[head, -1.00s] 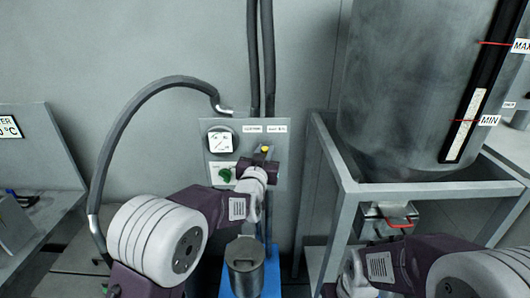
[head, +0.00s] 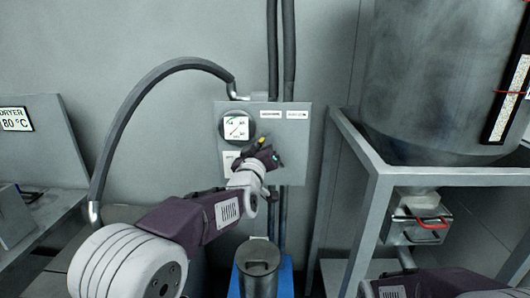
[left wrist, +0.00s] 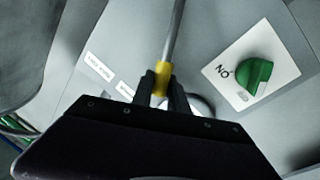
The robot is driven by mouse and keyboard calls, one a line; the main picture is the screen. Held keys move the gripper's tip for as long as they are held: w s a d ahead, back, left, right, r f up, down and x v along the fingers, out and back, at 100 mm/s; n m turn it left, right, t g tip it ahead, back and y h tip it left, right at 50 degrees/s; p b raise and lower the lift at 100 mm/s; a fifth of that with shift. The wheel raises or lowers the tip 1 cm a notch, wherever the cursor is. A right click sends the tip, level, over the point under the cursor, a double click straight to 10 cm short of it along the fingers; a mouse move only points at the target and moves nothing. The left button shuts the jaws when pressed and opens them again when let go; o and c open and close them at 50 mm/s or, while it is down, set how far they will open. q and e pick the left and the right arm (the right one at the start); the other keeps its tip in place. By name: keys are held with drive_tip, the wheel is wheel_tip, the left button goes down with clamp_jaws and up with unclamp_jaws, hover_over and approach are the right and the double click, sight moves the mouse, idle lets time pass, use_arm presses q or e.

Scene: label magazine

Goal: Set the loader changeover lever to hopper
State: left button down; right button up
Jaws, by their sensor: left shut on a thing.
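The changeover lever is a metal rod (left wrist: 176,35) with a yellow band (left wrist: 162,78), on a grey wall panel (head: 310,150). My left gripper (left wrist: 162,88) is shut on the lever at the yellow band. In the head view the yellow part (head: 262,140) shows just above my left gripper (head: 263,152), left of centre below two small white labels. Their print is too small to read in the head view. The gripper hides the lever's pivot there. My right gripper is out of view; only part of that arm shows at the bottom right.
A green knob (left wrist: 258,75) on a white plate is close to the gripper. A hose (head: 130,95) arches at left. A grey bin (head: 258,265) stands below, and a steel frame (head: 385,180) carries a hopper (head: 420,80) at right.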

use_arm(q)
drive_tip(key=shift+a+f+n+b, duration=0.25)
drive_tip(key=shift+f+n+b, duration=0.15)
drive_tip(key=shift+b, duration=0.05)
drive_tip(key=c, duration=1.6)
unclamp_jaws()
drive_tip(key=shift+w, duration=0.1)
